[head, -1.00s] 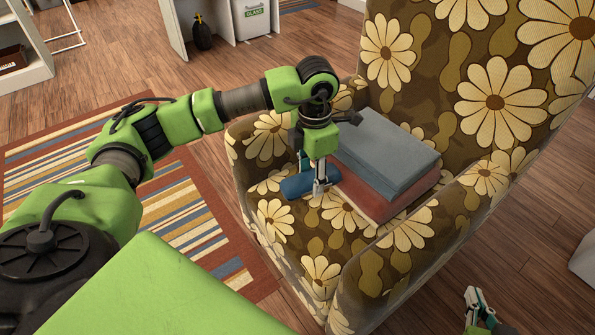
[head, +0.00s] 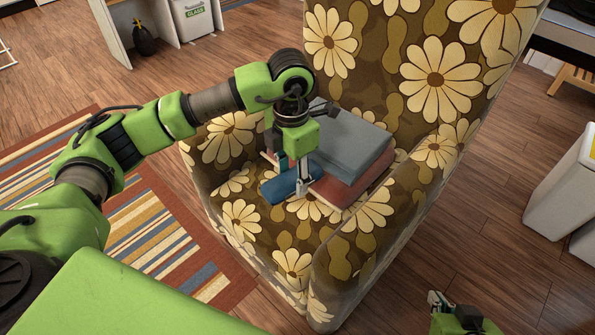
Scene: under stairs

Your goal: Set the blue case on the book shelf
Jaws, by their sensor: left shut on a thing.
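The blue case (head: 281,188) is in my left gripper (head: 296,185), over the seat of the flowered armchair (head: 240,222). The gripper points down and is shut on the case, hiding part of it. I cannot tell whether the case still touches the seat. My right gripper (head: 437,303) is low at the bottom edge, over the floor and away from the chair. Its fingers are too small to read. I cannot make out a book shelf for certain in this view.
A grey book (head: 352,142) lies on a red book (head: 346,192) on the seat, close beside my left gripper. The chair's arms and tall back surround them. A striped rug (head: 150,225) lies left. White bins (head: 565,180) stand right. Wooden floor is open behind the rug.

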